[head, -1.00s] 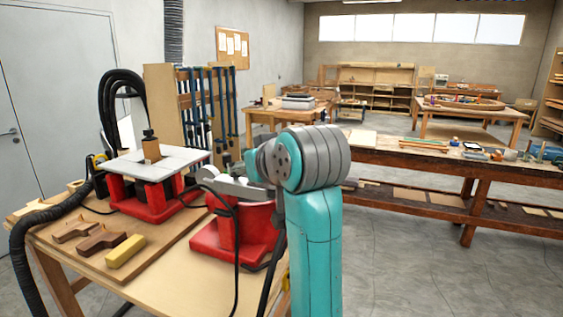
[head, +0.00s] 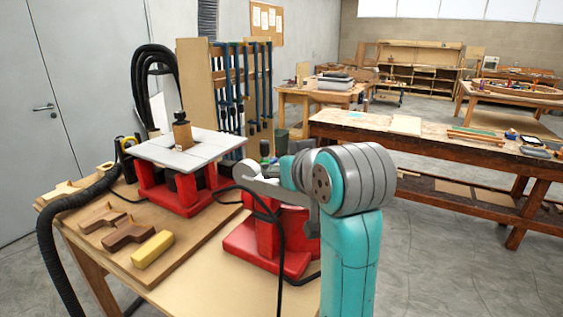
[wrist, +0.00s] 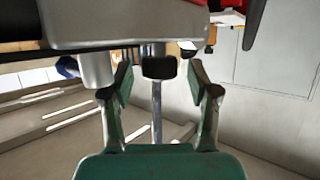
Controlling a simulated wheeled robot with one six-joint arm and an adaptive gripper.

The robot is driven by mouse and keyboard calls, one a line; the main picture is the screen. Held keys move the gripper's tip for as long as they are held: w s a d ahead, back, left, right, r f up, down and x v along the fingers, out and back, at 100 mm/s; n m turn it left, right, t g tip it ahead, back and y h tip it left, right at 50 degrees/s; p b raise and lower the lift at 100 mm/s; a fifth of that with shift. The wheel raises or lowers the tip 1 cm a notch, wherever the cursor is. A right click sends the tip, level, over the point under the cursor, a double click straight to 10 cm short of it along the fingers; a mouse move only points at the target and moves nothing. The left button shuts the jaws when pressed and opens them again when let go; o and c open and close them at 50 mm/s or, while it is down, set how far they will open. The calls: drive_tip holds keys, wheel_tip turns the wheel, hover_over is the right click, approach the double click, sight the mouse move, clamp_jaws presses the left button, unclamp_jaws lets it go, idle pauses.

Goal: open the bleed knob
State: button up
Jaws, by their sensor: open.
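In the wrist view my gripper (wrist: 160,85) is open, with its two green-padded fingers apart. A small black block (wrist: 159,67) on a grey rod (wrist: 157,108) shows between the fingertips. I cannot tell whether this block is the bleed knob, or whether a finger touches it. A pale grey body (wrist: 130,25) with a cylinder on its left fills the top of that view. In the head view my arm hides most of the gripper and part of a red-based machine (head: 266,242). No clearly identifiable bleed knob shows there.
A red stand with a pale top (head: 165,152) stands on the bench (head: 215,292) at left. Wooden pieces and a yellow block (head: 152,250) lie in front of it. A black hose (head: 50,240) hangs at the bench's left edge. Open floor (head: 450,270) lies at right.

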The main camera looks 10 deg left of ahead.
drive_tip(key=shift+c, duration=0.2)
clamp_jaws()
drive_tip(key=shift+d+n+g+y, duration=0.1)
drive_tip(key=shift+n+g+y, duration=0.2)
drive_tip(key=shift+n+y, duration=0.1)
drive_tip(key=shift+w+d+n+g+y, duration=0.15)
drive_tip(key=shift+n+g+y, duration=0.65)
drive_tip(key=shift+n+y, duration=0.3)
drive_tip(key=n+g+y, duration=0.1)
drive_tip(key=n+g, duration=0.1)
drive_tip(key=n+g+y, duration=0.2)
drive_tip(key=shift+w, duration=0.2)
drive_tip(key=n+g+y, duration=0.1)
drive_tip(key=n+g, duration=0.4)
drive_tip(key=shift+w, duration=0.2)
drive_tip(key=shift+w+n+g, duration=0.1)
drive_tip(key=shift+n+g, duration=1.6)
drive_tip(key=shift+g, duration=0.5)
